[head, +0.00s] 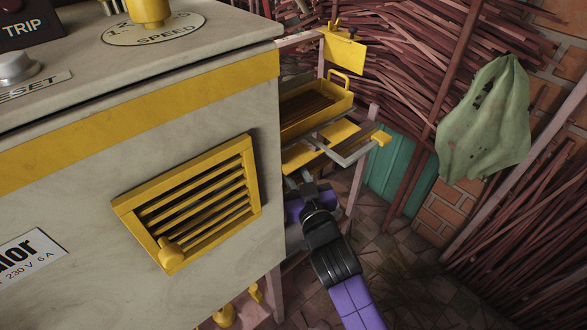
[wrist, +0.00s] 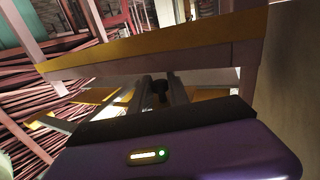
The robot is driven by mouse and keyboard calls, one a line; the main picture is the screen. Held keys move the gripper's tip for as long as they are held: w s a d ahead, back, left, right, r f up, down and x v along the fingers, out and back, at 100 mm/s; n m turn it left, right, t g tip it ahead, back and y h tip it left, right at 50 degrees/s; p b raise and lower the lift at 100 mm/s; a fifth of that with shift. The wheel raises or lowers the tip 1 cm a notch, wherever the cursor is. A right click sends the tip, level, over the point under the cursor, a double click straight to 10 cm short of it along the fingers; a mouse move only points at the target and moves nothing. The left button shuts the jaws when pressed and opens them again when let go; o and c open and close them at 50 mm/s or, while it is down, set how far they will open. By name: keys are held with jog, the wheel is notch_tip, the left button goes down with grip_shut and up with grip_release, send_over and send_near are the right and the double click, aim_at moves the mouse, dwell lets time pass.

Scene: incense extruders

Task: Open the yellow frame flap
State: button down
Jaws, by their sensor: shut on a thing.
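A yellow slatted frame (head: 190,204) is set in the pale machine's side in the head view, with a rounded yellow knob (head: 171,252) at its lower left. It looks flush with the side; no gap shows. Past the machine's right edge are yellow plates (head: 338,134) and a grey bar frame with a yellow end (head: 381,138). I cannot tell which of these is the flap. My gripper (head: 303,182) is right of the slatted frame, apart from it, partly hidden by the machine's corner. In the wrist view its jaws (wrist: 162,90) are shut on a small dark part.
The pale machine (head: 75,185) fills the left. A yellow tray (head: 318,106) juts out above my gripper. In the wrist view a yellow-edged beam (wrist: 150,58) crosses close above the jaws. A green bag (head: 487,120) hangs at right; tiled floor (head: 405,265) is open below.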

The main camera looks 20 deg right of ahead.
jog(key=r+p, duration=0.1)
jog(key=p, duration=0.2)
jog(key=shift+s+g+p, duration=0.1)
jog(key=shift+g+p, duration=0.2)
jog(key=shift+g, duration=0.1)
jog(key=r+g+p, duration=0.1)
jog(key=p, duration=0.5)
jog(key=shift+s+d+n+g+p, duration=0.1)
jog(key=shift+n+g+p, duration=0.2)
jog(key=shift+n+p, duration=0.1)
jog(key=shift+g+p, duration=0.3)
jog(key=shift+p, duration=0.6)
jog(key=shift+s+f+p, duration=0.1)
jog(key=shift+f+p, duration=0.1)
jog(key=shift+p, duration=0.1)
jog(key=c, duration=1.3)
grip_release()
